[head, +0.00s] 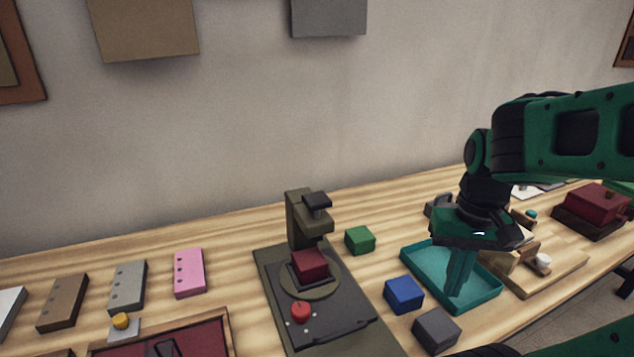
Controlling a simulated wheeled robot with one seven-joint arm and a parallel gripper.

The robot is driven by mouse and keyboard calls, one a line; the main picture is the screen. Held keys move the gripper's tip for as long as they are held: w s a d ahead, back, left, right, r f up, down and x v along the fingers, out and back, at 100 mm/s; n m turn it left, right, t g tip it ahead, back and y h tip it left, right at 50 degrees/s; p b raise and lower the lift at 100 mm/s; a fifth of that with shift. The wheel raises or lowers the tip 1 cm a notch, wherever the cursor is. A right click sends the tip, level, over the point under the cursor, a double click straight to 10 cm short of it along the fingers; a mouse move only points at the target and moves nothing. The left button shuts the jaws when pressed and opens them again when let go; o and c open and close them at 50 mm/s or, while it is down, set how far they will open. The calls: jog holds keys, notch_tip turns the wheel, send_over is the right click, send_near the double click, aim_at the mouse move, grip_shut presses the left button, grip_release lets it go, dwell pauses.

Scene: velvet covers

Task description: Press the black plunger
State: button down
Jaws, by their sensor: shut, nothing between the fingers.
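The black plunger (317,200) is a small dark block on a short stem at the top of an olive press (299,221). Below it a dark red block (309,264) sits on the round plate of the press. A red knob (301,312) is at the front of the press base. My gripper (458,292) is shut and empty, pointing down over the teal tray (411,265), well to the right of the plunger. I cannot tell whether its fingertips touch the tray.
Brown, grey and pink (190,273) pieces lie to the left. A wooden fixture (545,277) and a dark red box (593,209) stand at the right.

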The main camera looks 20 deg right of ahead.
jog(key=shift+r, duration=0.1)
notch_tip(320, 180, up, 24)
jog(key=n, duration=0.6)
send_over(318, 197)
jog(key=shift+r, duration=0.1)
notch_tip(318, 197, down, 14)
jog(key=shift+f, duration=0.1)
